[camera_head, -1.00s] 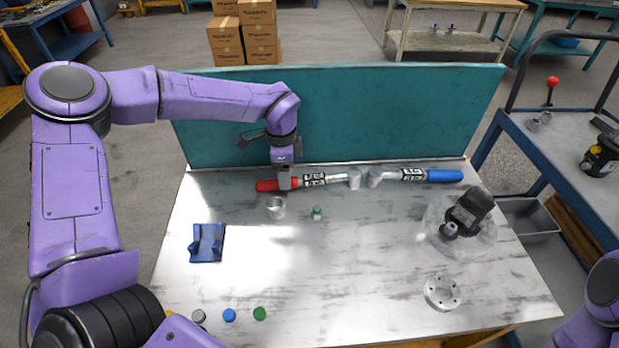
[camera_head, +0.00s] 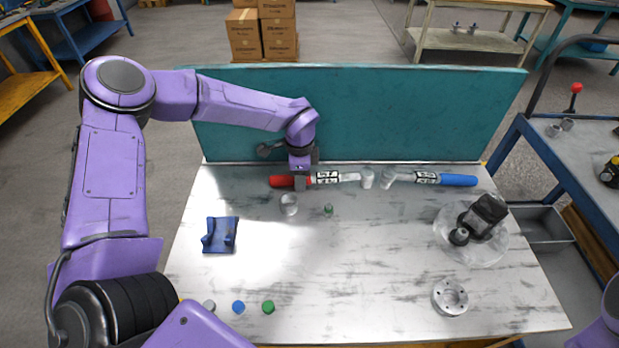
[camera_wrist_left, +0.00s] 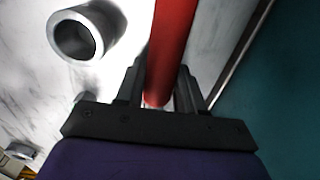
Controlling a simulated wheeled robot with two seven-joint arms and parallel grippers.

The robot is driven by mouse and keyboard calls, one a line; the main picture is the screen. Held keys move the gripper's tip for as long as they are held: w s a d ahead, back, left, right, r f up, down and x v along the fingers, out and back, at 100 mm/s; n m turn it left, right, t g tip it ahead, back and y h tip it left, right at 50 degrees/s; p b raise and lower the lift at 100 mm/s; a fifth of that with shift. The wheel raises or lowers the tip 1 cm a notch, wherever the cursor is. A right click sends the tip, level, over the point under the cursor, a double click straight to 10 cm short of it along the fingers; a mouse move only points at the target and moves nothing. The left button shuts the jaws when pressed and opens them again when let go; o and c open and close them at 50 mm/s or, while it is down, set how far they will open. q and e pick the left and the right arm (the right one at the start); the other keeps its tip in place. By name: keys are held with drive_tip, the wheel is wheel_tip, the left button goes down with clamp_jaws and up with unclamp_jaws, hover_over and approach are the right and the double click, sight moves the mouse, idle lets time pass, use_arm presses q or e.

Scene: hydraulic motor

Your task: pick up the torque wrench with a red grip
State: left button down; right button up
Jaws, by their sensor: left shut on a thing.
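The torque wrench with a red grip (camera_head: 281,181) lies along the back of the table, its metal head (camera_head: 367,178) toward the right. My left gripper (camera_head: 301,184) reaches down over the wrench and is shut on its red grip, near the grip's right part. In the left wrist view the red grip (camera_wrist_left: 171,45) runs between the two fingers (camera_wrist_left: 160,95). I cannot tell whether the wrench is lifted off the table. My right gripper is not in view; only a bit of my right arm shows at the lower right edge.
A blue-grip torque wrench (camera_head: 458,180) lies to the right, its head close to the red one's. A metal cylinder (camera_head: 289,204) and small green bottle (camera_head: 328,210) stand in front. A teal panel (camera_head: 400,115) rises behind.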

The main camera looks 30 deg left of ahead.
use_arm(q)
drive_tip(key=shift+w+r, duration=0.1)
drive_tip(key=shift+r, duration=0.3)
drive_tip(key=s+d+r+b, duration=0.5)
drive_tip(key=s+d+r, duration=0.4)
drive_tip(key=r, duration=0.3)
drive_tip(key=shift+d, duration=0.9)
drive_tip(key=shift+r, duration=0.1)
